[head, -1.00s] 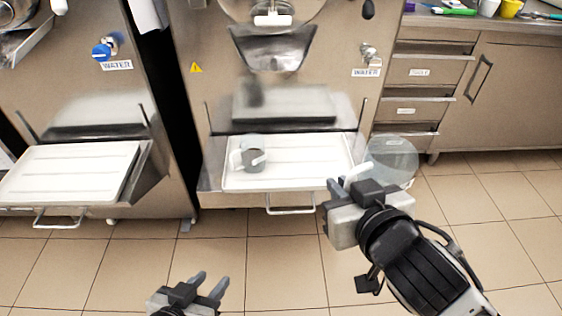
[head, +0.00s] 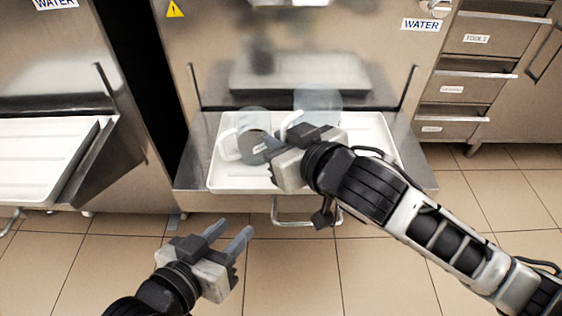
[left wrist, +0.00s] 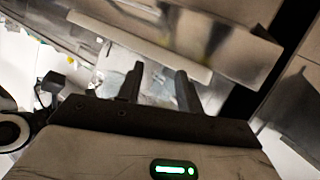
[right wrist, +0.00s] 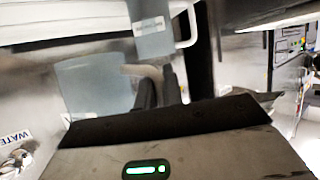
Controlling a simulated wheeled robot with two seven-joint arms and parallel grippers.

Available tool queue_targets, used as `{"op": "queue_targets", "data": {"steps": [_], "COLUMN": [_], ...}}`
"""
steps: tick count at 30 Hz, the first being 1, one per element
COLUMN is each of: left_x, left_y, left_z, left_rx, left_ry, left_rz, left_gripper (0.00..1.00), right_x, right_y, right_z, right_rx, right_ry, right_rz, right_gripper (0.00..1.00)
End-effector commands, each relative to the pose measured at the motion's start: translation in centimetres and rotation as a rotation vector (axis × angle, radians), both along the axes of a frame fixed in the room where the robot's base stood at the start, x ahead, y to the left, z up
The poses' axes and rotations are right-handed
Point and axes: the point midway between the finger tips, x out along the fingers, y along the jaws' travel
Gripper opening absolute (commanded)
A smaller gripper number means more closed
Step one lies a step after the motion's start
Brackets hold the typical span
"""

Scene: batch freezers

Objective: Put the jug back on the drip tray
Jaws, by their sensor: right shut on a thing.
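The clear jug (head: 318,103) with a white handle is in my right gripper (head: 284,140), which is shut on the handle. The jug is over the right half of the white drip tray (head: 228,178); I cannot tell if it touches. In the right wrist view the held jug (right wrist: 92,90) stands left of the fingers. My left gripper (head: 228,235) is open and empty in front of the tray.
The steel freezer front (head: 300,75) rises behind the tray. A tray handle (head: 292,217) hangs below its front edge. A neighbouring machine's white tray (head: 40,165) is at the left. A drawer cabinet (head: 470,80) is at the right.

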Motion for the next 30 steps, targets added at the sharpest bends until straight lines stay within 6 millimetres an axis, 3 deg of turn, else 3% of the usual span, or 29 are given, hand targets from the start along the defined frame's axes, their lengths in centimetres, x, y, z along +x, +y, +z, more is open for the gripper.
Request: {"op": "queue_targets", "data": {"steps": [1,7,14,21,30], "left_x": [-0.1,0.1,0.2,0.4,0.4], "left_y": [-0.1,-0.6,-0.8,-1.4,-1.5], "left_z": [-0.1,0.8,1.1,1.4,1.9], "left_rx": [-0.013,-0.087,-0.124,-0.234,-0.248], "left_ry": [-0.026,-0.061,-0.065,-0.083,-0.083], "left_rz": [-0.004,-0.003,-0.004,-0.007,-0.008], "left_gripper": [0.36,0.36,0.36,0.36,0.36], "right_x": [0.9,3.3,4.3,4.7,4.7], "right_y": [0.0,0.1,0.2,0.2,0.3], "right_z": [-1.7,-4.4,-5.5,-9.0,-8.9], "right_rx": [-0.003,0.0,0.001,-0.002,0.0], "right_ry": [-0.001,0.0,-0.001,-0.001,0.0], "right_rz": [-0.002,-0.001,0.0,0.001,0.001], "right_gripper": [0.0,0.0,0.0,0.0,0.0]}}
